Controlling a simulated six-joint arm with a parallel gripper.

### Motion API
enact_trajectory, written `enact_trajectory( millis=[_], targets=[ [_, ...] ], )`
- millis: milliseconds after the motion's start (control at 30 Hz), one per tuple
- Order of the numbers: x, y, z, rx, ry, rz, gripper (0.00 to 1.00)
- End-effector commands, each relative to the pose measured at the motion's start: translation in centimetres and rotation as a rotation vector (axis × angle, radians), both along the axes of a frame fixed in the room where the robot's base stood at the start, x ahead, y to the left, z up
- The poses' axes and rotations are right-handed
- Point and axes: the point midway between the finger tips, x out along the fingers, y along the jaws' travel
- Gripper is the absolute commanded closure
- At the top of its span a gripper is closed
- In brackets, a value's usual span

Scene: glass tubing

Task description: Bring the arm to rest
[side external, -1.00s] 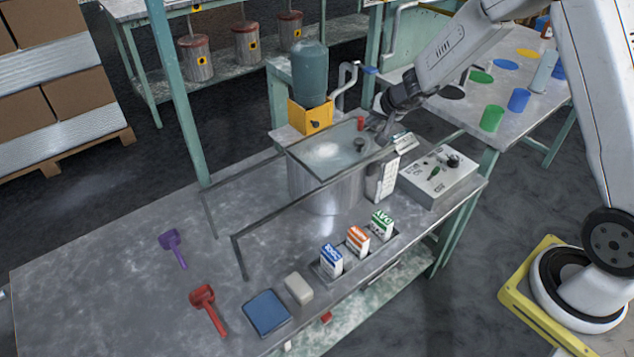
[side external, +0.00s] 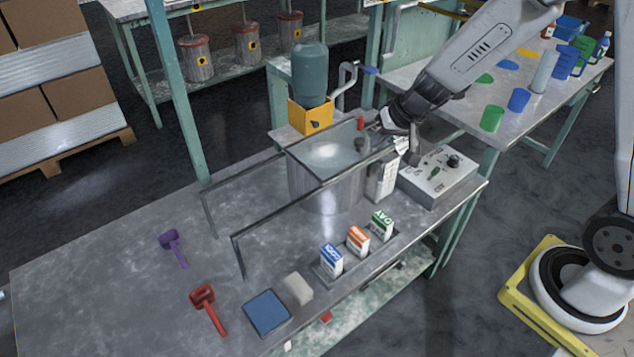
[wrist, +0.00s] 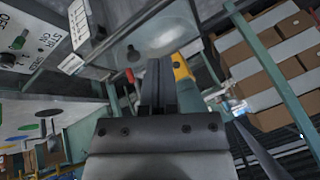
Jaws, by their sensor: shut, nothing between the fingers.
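The metal tank (side external: 310,186) with rails stands close by my gripper. The control box (side external: 438,180) is to the right.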

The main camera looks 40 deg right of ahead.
Motion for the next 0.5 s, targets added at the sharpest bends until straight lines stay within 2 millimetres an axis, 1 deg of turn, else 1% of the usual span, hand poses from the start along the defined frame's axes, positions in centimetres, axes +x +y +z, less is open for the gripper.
enact_trajectory(
  millis=[33, 200, 500],
  targets=[
    [-1.0, 0.5, 0.2, -0.011, 0.012, 0.029, 1.00],
    [-4.2, 1.7, 0.6, -0.051, 0.062, 0.116, 1.00],
    [-10.0, 2.7, 1.0, -0.151, 0.148, 0.256, 1.00]
  ],
)
